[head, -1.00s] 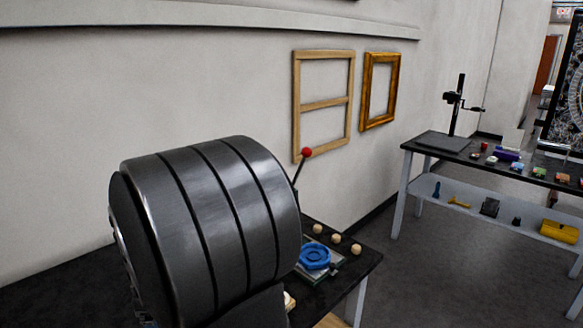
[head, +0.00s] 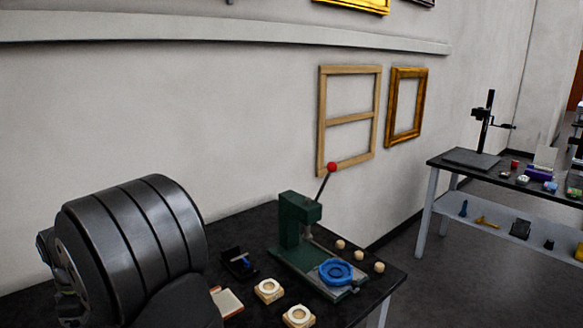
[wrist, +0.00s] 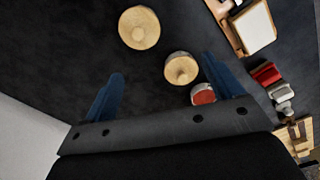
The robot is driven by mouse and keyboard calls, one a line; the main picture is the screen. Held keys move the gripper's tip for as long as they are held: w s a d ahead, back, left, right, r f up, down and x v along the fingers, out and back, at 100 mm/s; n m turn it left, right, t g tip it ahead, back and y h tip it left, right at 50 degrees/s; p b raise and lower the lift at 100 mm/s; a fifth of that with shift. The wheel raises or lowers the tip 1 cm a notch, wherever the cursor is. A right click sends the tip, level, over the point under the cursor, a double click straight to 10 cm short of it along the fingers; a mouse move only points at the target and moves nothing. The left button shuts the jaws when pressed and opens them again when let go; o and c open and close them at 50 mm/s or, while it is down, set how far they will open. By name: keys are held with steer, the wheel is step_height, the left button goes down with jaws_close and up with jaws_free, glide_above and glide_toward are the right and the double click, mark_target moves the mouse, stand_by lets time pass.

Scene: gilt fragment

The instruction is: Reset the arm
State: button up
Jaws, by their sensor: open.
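My gripper (wrist: 162,88) shows in the wrist view with its two blue fingers spread wide apart. It is open, and nothing is held between the fingers. A small pale round piece (wrist: 181,69) and a red-topped round piece (wrist: 203,94) appear near the right finger, apparently beyond it. A larger round wooden piece (wrist: 139,27) lies farther up. In the head view a large dark ribbed part of my arm fills the lower left and hides part of the bench; the gripper itself is not visible there.
A green press (head: 298,232) with a red-knobbed lever stands on the dark bench (head: 235,222). A blue round dish (head: 336,272) sits on its base. Two cream square blocks, one here (head: 268,290), lie in front. Several wooden balls (head: 360,254) lie right. Another table (head: 463,160) stands farther right.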

steer(key=s+a+f+n, duration=0.1)
steer(key=s+a+f, duration=0.3)
steer(key=s+a, duration=0.5)
steer(key=a, duration=0.3)
steer(key=shift+a+f, duration=0.15)
steer(key=o, duration=0.3)
steer(key=s+d+r+m, duration=0.2)
steer(key=s+r+m, duration=0.3)
steer(key=s+m, duration=0.25)
steer(key=s+d+r+m, duration=0.2)
steer(key=s+r+m, duration=0.3)
steer(key=s, duration=0.4)
steer(key=shift+m, duration=0.35)
steer(key=f, duration=1)
steer(key=shift+s+d+f, duration=0.15)
steer(key=shift+d, duration=0.05)
